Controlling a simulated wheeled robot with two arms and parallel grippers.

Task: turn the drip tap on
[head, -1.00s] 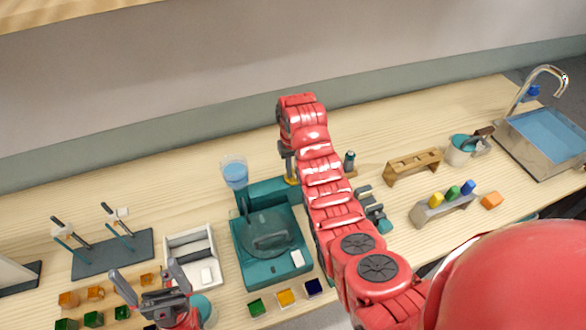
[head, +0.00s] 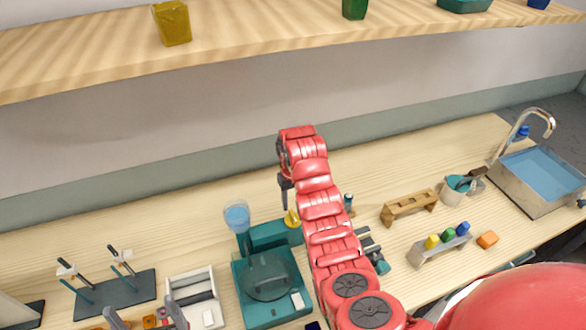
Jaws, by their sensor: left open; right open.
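A teal machine (head: 262,297) with a round disc on top stands at the middle of the bench. A clear cup of blue liquid (head: 237,217) is mounted at its back left. A small yellow part (head: 293,219) shows at its back right, partly hidden by my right arm; I cannot tell whether it is the drip tap. My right gripper (head: 285,204) points down just above and left of the yellow part, apparently apart from it. Its fingers are small and partly hidden. My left gripper (head: 146,312) is open and empty at the bottom left, by the white tray.
A white tray (head: 194,277) and a dark rack with upright rods (head: 118,293) stand left of the machine. A wooden stand (head: 409,207), a block holder (head: 441,249) and a sink (head: 541,181) are to the right. A shelf (head: 250,36) hangs above. The bench behind the machine is clear.

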